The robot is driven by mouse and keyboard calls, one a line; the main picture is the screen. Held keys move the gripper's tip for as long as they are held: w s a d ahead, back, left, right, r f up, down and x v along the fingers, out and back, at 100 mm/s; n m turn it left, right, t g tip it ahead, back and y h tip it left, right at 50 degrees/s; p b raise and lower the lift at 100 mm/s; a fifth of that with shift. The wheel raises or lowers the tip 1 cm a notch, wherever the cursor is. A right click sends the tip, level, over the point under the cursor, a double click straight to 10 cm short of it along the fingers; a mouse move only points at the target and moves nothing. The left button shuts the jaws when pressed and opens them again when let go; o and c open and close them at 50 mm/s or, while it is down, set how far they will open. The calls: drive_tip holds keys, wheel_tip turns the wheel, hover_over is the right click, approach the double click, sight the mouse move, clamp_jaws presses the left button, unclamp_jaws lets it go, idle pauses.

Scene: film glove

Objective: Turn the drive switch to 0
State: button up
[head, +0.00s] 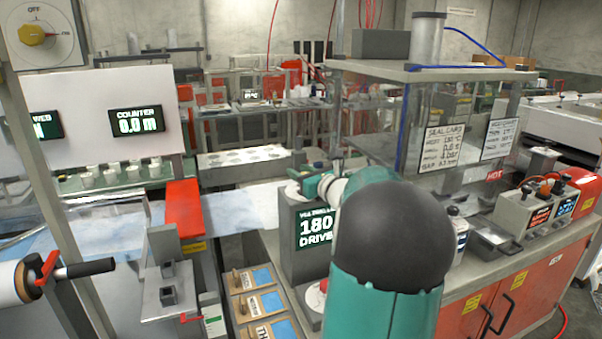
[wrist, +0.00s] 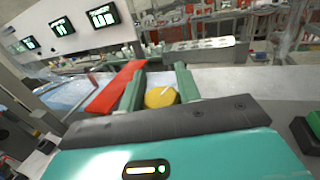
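The yellow round knob (wrist: 160,97) with a pale pointer mark shows in the wrist view. My gripper (wrist: 160,74) is open, with one green finger to the left of the knob and one to the right. I cannot tell whether either finger touches it. In the head view a grey box (head: 303,262) has a display reading 180 and DRIVE. My gripper (head: 312,184) is just above this box. The knob is not visible there, and my arm covers the box's right side. The pointer's labels cannot be read.
An OFF-marked panel with another yellow knob (head: 37,34) is at top left. A red bar (head: 184,208) crosses the pale film left of the box. A clear-walled enclosure (head: 440,150) stands to the right.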

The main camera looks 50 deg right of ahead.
drive_tip(key=shift+c, duration=0.8)
drive_tip(key=shift+w+a+n+t+y, duration=0.1)
drive_tip(key=shift+n+t+y, duration=0.2)
drive_tip(key=shift+n+y, duration=0.85)
drive_tip(key=shift+a+n+y, duration=0.15)
drive_tip(key=shift+n+y, duration=0.45)
drive_tip(key=shift+y, duration=0.65)
drive_tip(key=shift+a+n+y, duration=0.15)
drive_tip(key=shift+n+y, duration=0.4)
drive_tip(key=shift+y, duration=0.65)
drive_tip(key=o, duration=1)
drive_tip(key=shift+c, duration=0.2)
drive_tip(key=s+d, duration=0.2)
drive_tip(key=s, duration=1.1)
drive_tip(key=shift+s, duration=0.4)
